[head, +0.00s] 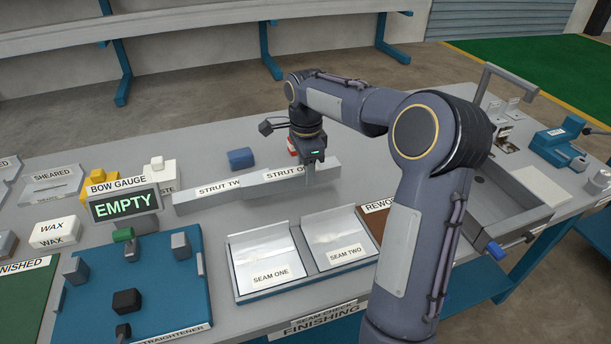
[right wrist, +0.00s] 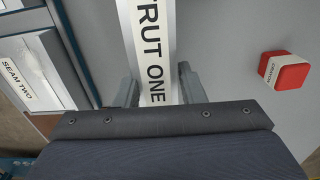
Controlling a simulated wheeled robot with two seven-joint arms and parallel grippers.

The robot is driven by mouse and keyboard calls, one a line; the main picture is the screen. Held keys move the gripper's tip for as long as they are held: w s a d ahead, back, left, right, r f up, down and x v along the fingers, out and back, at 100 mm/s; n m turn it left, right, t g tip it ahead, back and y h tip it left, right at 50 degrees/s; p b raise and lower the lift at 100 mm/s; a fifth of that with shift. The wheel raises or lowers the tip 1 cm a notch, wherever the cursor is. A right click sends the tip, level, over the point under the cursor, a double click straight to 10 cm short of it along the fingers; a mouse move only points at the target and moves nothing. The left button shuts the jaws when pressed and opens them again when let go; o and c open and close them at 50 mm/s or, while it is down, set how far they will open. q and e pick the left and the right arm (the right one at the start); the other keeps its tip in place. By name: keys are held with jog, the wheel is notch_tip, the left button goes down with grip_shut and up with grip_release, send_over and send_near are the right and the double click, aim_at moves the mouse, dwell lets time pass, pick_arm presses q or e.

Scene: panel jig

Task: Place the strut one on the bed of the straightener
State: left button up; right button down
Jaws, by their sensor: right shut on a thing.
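Strut one is a long grey bar with a white label (head: 284,172), near the middle of the table in the head view. In the right wrist view, strut one (right wrist: 152,40) runs up between my fingers. My right gripper (head: 312,180) is shut on it near its right end. I cannot tell whether the bar is clear of the table. Strut two (head: 218,187) shows beside it on the left, partly overlapped in view. The straightener (head: 160,300) is a blue plate with grey blocks and a black block, at the lower left; its bed shows no strut. My left gripper is not in view.
The bow gauge (head: 125,204) reads EMPTY behind the straightener. The seam trays (head: 262,296) lie in front of the struts. A blue block (head: 241,158) and a red-and-white crayon block (right wrist: 285,70) stand near the struts.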

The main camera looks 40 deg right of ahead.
jog(key=s+a+r, duration=0.8)
jog(key=s+r, duration=0.1)
jog(key=s, duration=0.1)
jog(key=shift+s+a+r+p, duration=0.2)
jog(key=shift+s+a+p, duration=0.05)
jog(key=shift+s+p, duration=0.15)
